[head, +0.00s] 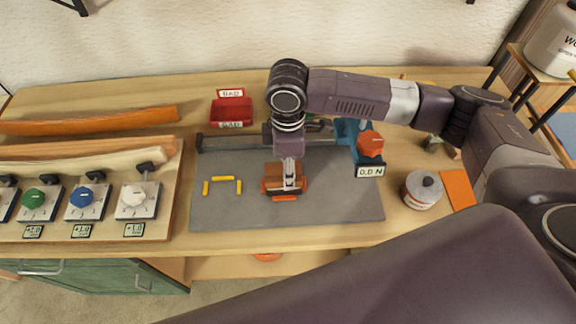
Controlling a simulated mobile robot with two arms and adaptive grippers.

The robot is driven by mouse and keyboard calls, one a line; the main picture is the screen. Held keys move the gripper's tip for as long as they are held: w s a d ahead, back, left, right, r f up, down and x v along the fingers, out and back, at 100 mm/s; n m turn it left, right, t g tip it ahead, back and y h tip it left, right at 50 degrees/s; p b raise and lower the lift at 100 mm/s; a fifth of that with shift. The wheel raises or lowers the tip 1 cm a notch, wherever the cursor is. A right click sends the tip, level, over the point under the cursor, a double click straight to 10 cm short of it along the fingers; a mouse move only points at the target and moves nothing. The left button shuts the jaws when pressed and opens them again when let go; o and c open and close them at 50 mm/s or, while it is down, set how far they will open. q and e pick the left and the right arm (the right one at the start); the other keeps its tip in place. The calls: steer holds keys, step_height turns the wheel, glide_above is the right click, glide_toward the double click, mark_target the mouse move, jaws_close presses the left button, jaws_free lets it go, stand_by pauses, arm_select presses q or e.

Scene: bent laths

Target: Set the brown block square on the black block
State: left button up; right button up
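A brown block (270,184) sits low over the grey mat, under my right gripper (288,183), whose arm comes in from the right. Brown shows on both sides of the fingers, which point down at it. The fingers overlap in this view, so I cannot tell whether they are closed on the block. A thin dark strip shows at the block's front edge, but I cannot make out the black block clearly; the brown block and gripper cover that spot. An orange strip (284,199) lies just in front. My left gripper is not in view.
Yellow strips (222,179) mark an open outline on the grey mat (340,205). Behind are a red tray (232,110) and a grey rail (230,143). Knob boxes (138,200) stand left.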

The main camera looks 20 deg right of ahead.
steer(key=shift+f, duration=0.6)
stand_by(0.3)
steer(key=o, duration=1.2)
steer(key=shift+o, duration=0.2)
